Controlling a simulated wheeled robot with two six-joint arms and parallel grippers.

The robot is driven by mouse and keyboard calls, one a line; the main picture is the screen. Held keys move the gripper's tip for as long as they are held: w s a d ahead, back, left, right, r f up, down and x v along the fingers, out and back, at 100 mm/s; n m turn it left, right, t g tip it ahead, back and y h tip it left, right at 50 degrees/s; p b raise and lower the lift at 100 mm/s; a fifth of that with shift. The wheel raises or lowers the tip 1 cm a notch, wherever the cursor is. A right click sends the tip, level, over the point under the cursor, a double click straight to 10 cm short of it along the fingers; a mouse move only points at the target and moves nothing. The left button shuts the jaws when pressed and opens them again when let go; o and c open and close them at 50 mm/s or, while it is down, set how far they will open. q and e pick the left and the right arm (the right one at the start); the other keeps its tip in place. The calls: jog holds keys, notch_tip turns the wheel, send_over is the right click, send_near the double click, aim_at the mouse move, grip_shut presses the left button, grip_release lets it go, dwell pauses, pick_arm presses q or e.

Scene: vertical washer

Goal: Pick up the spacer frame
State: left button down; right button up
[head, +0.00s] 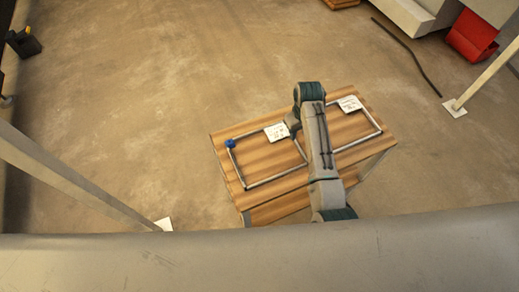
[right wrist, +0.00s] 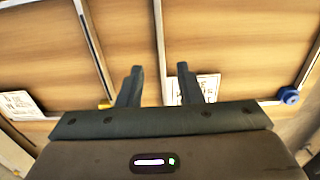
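The spacer frame (head: 272,179) is a thin grey metal frame with crossbars, lying flat on a wooden-topped stand. It carries two white labels (head: 277,132) and a blue knob (head: 230,143) at its left corner. My right arm crosses over its middle, hiding part of it, and my right gripper (head: 293,122) is over the far middle of the frame. In the right wrist view, my right gripper (right wrist: 159,85) is open, with a metal bar of the frame (right wrist: 160,45) running between its fingers in the picture. Contact cannot be told. My left gripper is not in view.
The stand (head: 226,137) has a wooden top. A red bin (head: 472,36) and a dark cable (head: 410,55) lie at the upper right. A dark object (head: 24,43) is at the upper left. Slanted posts (head: 75,180) stand left and right. The floor around the stand is mostly clear.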

aim_at(297, 143)
jog(key=f, duration=0.2)
jog(key=f+p, duration=0.1)
jog(key=shift+s+f, duration=0.25)
jog(key=shift+f, duration=0.55)
grip_shut()
jog(key=shift+a+r, duration=0.1)
jog(key=shift+r, duration=0.05)
